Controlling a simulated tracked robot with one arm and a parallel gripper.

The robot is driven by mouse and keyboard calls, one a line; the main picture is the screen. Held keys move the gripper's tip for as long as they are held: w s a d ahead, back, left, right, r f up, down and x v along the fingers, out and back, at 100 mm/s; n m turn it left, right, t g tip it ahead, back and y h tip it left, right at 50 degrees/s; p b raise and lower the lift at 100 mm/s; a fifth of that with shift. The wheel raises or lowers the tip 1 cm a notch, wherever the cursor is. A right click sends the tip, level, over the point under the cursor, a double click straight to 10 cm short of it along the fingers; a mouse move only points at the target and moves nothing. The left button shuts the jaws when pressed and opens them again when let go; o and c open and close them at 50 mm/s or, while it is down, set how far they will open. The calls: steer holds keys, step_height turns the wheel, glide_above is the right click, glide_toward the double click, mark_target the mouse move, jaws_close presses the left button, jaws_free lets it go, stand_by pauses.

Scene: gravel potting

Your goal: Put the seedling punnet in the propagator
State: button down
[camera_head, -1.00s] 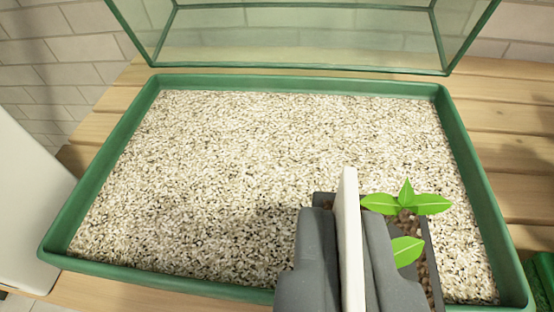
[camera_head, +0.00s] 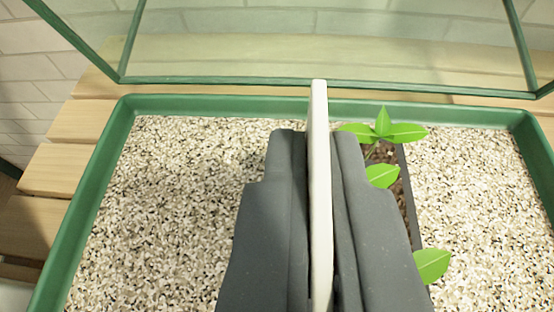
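The seedling punnet (camera_head: 407,195) is a dark trough of brown soil with several bright green leaves, right of centre and over the pale gravel (camera_head: 180,200). A white upright plate (camera_head: 319,100) stands at its left side. My gripper (camera_head: 318,150) has its two grey fingers shut on this plate, one on each side. The fingers hide much of the punnet, and I cannot tell whether its base touches the gravel. The propagator is a green-rimmed tray (camera_head: 90,215) filled with gravel, with a clear green-framed cover (camera_head: 330,55) raised behind it.
A slatted wooden bench (camera_head: 60,170) lies under the tray, with a pale brick wall (camera_head: 35,60) behind. Gravel is bare to the left and right of the punnet. The raised cover stands close behind the tray's back rim.

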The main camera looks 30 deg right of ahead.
steer(key=shift+f+b, duration=0.7)
steer(key=shift+f, duration=1.2)
steer(key=c, duration=1.6)
jaws_free()
steer(key=shift+r, duration=0.1)
steer(key=shift+c, duration=0.2)
steer(key=p+v, duration=0.2)
steer(key=v, duration=1)
steer(key=shift+p, duration=0.3)
steer(key=s+d+r+n+t+y, duration=0.1)
steer(key=s+r, duration=0.4)
steer(key=r, duration=0.6)
steer(key=s+d+r+n+t+y, duration=0.2)
steer(key=s+r, duration=0.4)
steer(key=r, duration=0.5)
steer(key=s+d+r+n+t+y, duration=0.1)
steer(key=s+d+r+n+y, duration=0.2)
steer(key=r, duration=0.8)
steer(key=s+n+y, duration=0.1)
steer(key=s+y, duration=0.1)
steer(key=shift+s+d+r, duration=0.25)
steer(key=shift+d+r, duration=0.15)
